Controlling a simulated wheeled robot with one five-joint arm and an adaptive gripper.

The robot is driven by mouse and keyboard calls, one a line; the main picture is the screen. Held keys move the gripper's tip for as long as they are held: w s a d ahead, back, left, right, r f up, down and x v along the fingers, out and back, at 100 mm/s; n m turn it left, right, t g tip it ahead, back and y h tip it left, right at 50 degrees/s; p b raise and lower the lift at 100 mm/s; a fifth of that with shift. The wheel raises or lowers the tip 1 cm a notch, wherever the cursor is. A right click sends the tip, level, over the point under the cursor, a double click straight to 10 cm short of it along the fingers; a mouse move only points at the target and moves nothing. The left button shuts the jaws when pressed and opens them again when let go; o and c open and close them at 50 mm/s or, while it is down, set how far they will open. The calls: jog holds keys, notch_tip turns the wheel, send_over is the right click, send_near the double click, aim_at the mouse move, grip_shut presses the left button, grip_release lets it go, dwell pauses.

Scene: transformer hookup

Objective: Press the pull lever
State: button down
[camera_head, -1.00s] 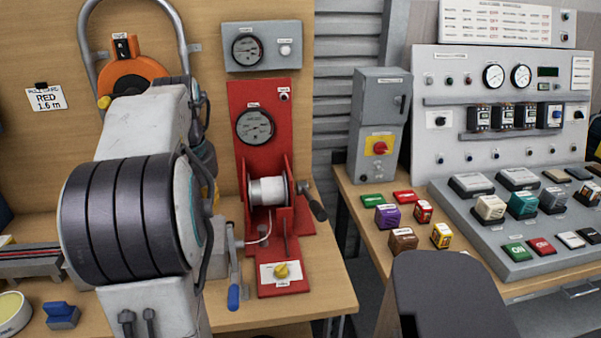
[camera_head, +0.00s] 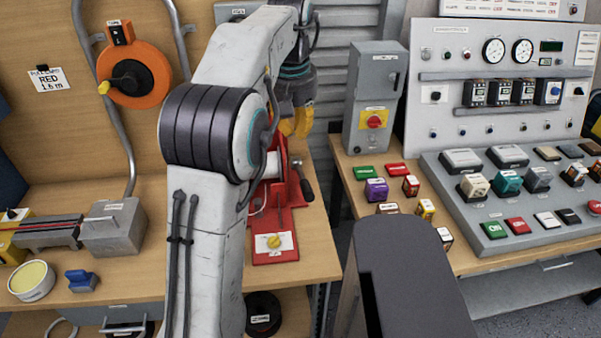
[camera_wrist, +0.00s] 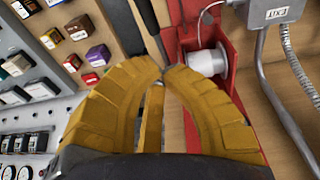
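No lever with a readable "pull" label shows. The red winch stand (camera_head: 276,215) is on the wooden bench, with a white spool (camera_wrist: 208,60) in the wrist view. A lever with a black handle (camera_head: 307,190) sticks out from its right side; the handle also shows at the top of the wrist view (camera_wrist: 148,14). My gripper (camera_head: 300,122) has yellow fingers and is above and behind this lever in the head view. In the wrist view its fingertips (camera_wrist: 165,71) come together near the lever's stem; contact cannot be told. My arm hides the stand's left side.
A grey switch box (camera_head: 374,100) with a red knob stands right of the stand. Several coloured blocks, such as a purple one (camera_head: 376,191), lie in front of it. A sloped control panel (camera_head: 480,215) is further right. An orange reel (camera_head: 140,78) hangs at left.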

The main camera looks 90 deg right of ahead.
jog(key=shift+f, duration=0.1)
jog(key=p, duration=0.4)
send_over(303, 189)
jog(key=w+d, duration=0.1)
jog(key=d, duration=0.2)
notch_tip(303, 189, down, 10)
jog(key=r, duration=0.1)
jog(key=f+p, duration=0.1)
jog(key=a+f+p, duration=0.1)
jog(key=f, duration=0.1)
jog(key=f+p, duration=0.1)
jog(key=shift+s+a+f+p, duration=0.15)
jog(key=shift+s+p, duration=0.25)
jog(key=shift+f+b, duration=0.25)
jog(key=shift+b, duration=0.05)
jog(key=f+b, duration=0.1)
jog(key=b, duration=0.1)
jog(key=a+f+b, duration=0.1)
jog(key=f+b, duration=0.1)
jog(key=b, duration=0.1)
jog(key=shift+s+a+f, duration=0.1)
jog(key=shift+a, duration=0.1)
jog(key=f+b, duration=0.2)
jog(key=a+f+b, duration=0.1)
jog(key=f+b, duration=0.4)
jog(key=f, duration=0.1)
jog(key=shift+s+a+f+b, duration=0.1)
jog(key=shift+a+f+b, duration=0.05)
jog(key=shift+a+b, duration=0.25)
jog(key=shift+d, duration=0.1)
